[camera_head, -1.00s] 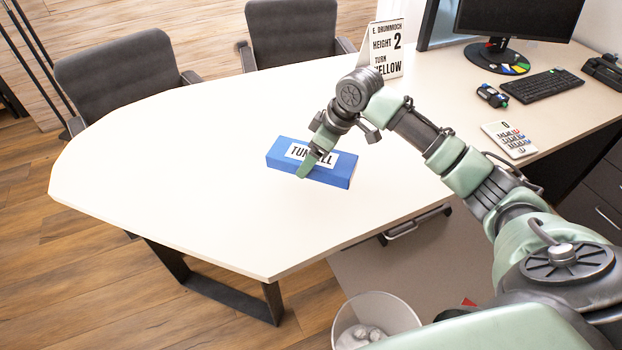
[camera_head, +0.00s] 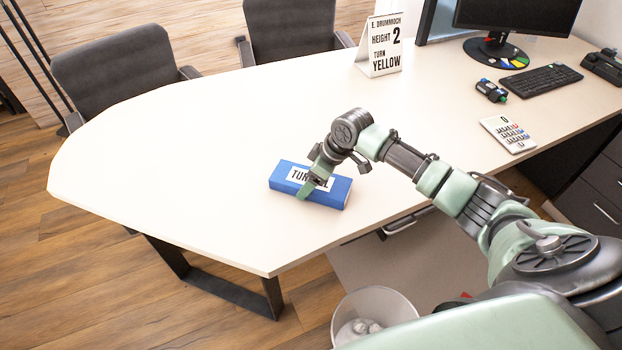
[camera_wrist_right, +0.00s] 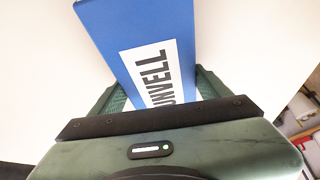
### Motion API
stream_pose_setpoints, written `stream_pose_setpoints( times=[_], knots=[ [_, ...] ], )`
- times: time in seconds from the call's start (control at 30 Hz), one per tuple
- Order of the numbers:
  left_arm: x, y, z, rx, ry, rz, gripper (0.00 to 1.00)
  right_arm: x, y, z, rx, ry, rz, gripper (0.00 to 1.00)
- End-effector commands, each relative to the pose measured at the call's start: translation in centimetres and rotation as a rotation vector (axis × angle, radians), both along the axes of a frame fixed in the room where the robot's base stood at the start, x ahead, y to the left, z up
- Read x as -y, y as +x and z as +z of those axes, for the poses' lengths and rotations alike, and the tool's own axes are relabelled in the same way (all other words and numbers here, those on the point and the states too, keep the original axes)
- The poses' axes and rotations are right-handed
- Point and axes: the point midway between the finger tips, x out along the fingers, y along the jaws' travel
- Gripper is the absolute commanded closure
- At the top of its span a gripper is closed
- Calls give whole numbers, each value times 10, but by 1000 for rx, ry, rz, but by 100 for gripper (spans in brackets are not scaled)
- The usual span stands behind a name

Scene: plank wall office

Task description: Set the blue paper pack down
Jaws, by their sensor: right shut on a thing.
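The blue paper pack (camera_head: 333,193) is a flat blue box with a white label in black letters. In the head view it is at the front part of the pale table (camera_head: 180,150); I cannot tell whether it touches the top. My right gripper (camera_head: 311,184) is shut on the pack across its middle, with the fingers covering part of the label. In the right wrist view the pack (camera_wrist_right: 125,35) lies between the green fingers. My left gripper is not in view.
A sign card (camera_head: 384,48) stands at the back. A waste bin (camera_head: 375,312) is below the front edge. The table's left half is clear.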

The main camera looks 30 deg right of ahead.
Motion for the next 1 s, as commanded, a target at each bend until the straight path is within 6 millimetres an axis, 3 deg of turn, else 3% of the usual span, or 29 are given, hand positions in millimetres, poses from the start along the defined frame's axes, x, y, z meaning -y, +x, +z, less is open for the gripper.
stream_pose_setpoints(
  times=[0.03,0.1,0.47,0.57,1.0],
  knots=[
    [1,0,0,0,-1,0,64,0,0,0,0,0,0,20],
    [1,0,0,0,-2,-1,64,0,0,0,0,0,0,1],
    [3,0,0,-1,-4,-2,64,1,0,4,2,0,0,1],
    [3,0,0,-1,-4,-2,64,4,-4,14,3,-1,0,1],
    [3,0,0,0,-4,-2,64,27,-31,93,3,-1,0,1]
  ],
)
